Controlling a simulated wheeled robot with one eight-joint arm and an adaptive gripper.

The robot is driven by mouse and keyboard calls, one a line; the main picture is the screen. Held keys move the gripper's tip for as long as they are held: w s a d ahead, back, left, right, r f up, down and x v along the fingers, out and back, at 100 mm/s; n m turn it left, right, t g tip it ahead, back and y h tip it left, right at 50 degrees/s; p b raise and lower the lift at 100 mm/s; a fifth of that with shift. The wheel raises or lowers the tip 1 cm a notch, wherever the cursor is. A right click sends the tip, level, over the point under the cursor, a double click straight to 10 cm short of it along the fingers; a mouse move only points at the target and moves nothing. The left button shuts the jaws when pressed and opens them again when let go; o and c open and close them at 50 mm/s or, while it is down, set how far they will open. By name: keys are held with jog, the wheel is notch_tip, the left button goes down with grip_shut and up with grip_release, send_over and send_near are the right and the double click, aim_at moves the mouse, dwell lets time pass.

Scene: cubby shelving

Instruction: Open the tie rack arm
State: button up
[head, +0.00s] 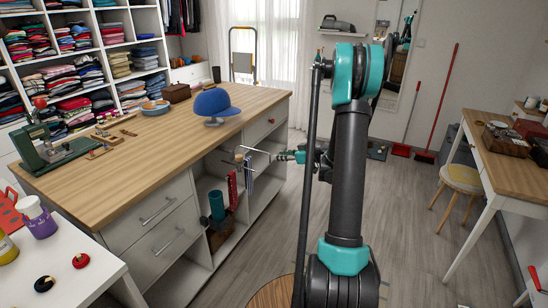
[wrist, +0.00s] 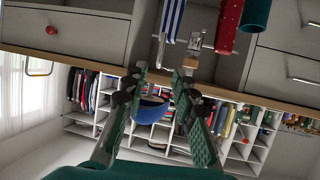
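The tie rack (head: 240,160) is a small metal fitting with thin rods under the wooden top of the island, at its open cubbies. A red dotted tie (head: 232,190) and a blue-and-white striped tie (head: 249,172) hang from it. The wrist view, upside down, shows the rack's metal bracket (wrist: 196,41), the striped tie (wrist: 174,18) and the red tie (wrist: 229,25). My gripper (wrist: 162,74) is open, its fingers spread either side of a thin pale rod's end. I cannot tell whether they touch it. In the head view my gripper (head: 287,156) is just right of the rack.
The island top (head: 130,155) overhangs the cubbies and holds a blue cap (head: 215,104). A teal cylinder (head: 216,205) stands in a cubby beside the ties. A stool (head: 462,180) and desk (head: 510,165) are at right. The floor (head: 420,225) between is mostly clear.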

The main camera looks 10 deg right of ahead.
jog(key=v, duration=0.3)
jog(key=shift+s+d+r, duration=0.2)
jog(key=shift+s+d, duration=0.05)
jog(key=s+a+m+g+h, duration=0.2)
jog(key=s+a, duration=0.2)
jog(key=s, duration=0.4)
jog(key=s+a+m+g+h, duration=0.2)
jog(key=s+a, duration=0.2)
jog(key=s, duration=0.5)
jog(key=s+d+f+m+g+h, duration=0.1)
jog(key=s+m+h, duration=0.1)
jog(key=s, duration=0.7)
jog(key=s+d+f+m+g+h, duration=0.1)
jog(key=s+f+m+h, duration=0.1)
jog(key=s, duration=0.8)
jog(key=shift+d+h, duration=0.25)
jog(key=shift+h, duration=0.25)
